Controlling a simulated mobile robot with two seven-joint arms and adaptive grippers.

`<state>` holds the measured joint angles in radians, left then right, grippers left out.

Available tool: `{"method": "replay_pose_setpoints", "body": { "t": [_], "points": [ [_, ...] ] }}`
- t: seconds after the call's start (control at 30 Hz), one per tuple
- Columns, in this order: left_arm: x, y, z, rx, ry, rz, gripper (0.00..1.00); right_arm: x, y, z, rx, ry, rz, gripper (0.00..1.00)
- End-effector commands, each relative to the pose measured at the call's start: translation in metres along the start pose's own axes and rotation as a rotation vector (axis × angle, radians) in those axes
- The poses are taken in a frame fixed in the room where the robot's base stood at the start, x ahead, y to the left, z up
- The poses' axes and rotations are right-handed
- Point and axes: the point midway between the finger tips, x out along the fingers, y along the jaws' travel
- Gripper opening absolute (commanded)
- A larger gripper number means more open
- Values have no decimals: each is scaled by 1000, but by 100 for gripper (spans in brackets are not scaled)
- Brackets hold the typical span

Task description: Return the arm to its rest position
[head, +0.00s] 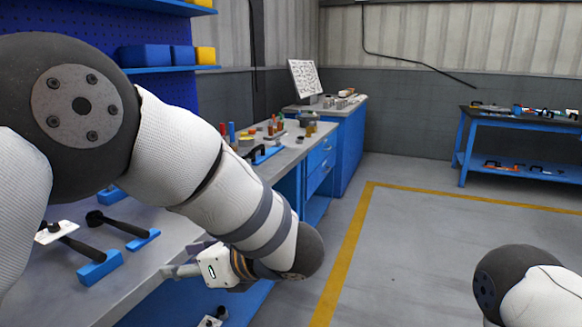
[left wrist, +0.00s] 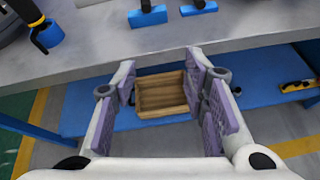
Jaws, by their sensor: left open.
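My left gripper (head: 190,271) hangs at the front edge of the grey-topped workbench (head: 85,285) in the head view, at the end of my white left arm. In the left wrist view its two purple-padded fingers (left wrist: 165,100) are spread apart with nothing between them. Beyond the fingers a wooden box (left wrist: 162,94) sits on the blue lower shelf (left wrist: 75,105) under the bench top. My right arm shows only in part at the lower right of the head view; its gripper is out of frame.
Black-handled tools in blue holders (head: 100,268) stand on the bench near my left arm. Bottles and small parts sit farther along it. A blue table (head: 515,122) with tools stands at the back right. The floor inside the yellow line (head: 350,245) is clear.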

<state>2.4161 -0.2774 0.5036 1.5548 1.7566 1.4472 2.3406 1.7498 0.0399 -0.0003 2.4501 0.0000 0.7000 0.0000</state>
Motion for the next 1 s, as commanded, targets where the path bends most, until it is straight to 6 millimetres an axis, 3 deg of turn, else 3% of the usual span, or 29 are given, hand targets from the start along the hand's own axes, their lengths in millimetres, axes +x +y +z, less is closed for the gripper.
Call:
{"method": "replay_pose_setpoints", "body": {
  "t": [0.03, 0.13, 0.2, 0.27, 0.3, 0.37, 0.43, 0.47, 0.5, 0.6, 0.7, 0.8, 1.0],
  "points": [
    [35, 4, -27, 315, -30, -44, 40, 1, 0, 0, 1, -2, 0, 40],
    [82, 8, -80, 976, -103, -194, 40, 1, 0, 0, 0, -3, 0, 40],
    [104, 24, -133, 1476, -152, -330, 40, 1, -1, 0, -1, -2, -1, 40],
    [115, 47, -182, 1876, -200, -471, 40, 1, -1, 0, -1, -2, -1, 40],
    [117, 67, -214, 2122, -235, -580, 40, 1, -1, 0, -1, -2, -1, 40],
    [114, 104, -260, 2455, -303, -771, 40, 1, 0, 0, 0, -1, -1, 40],
    [101, 154, -306, 2774, -412, -1037, 40, 1, 0, 0, 0, -2, 0, 40],
    [94, 176, -322, -2879, 470, 1160, 40, 1, 0, 0, 0, -2, 0, 40],
    [83, 206, -340, -2661, 495, 1184, 40, 1, 0, 0, 0, -2, 0, 40],
    [52, 270, -369, -2219, 569, 1234, 40, 0, 0, 0, 0, -2, 0, 40],
    [29, 311, -380, -1939, 633, 1263, 40, 0, 0, 0, 0, -1, 0, 40],
    [17, 330, -383, -1809, 670, 1273, 40, 0, 0, 0, 0, -1, 0, 40],
    [16, 332, -384, -1786, 678, 1273, 40, 0, 0, 0, 0, -1, 0, 40]
  ]
}}
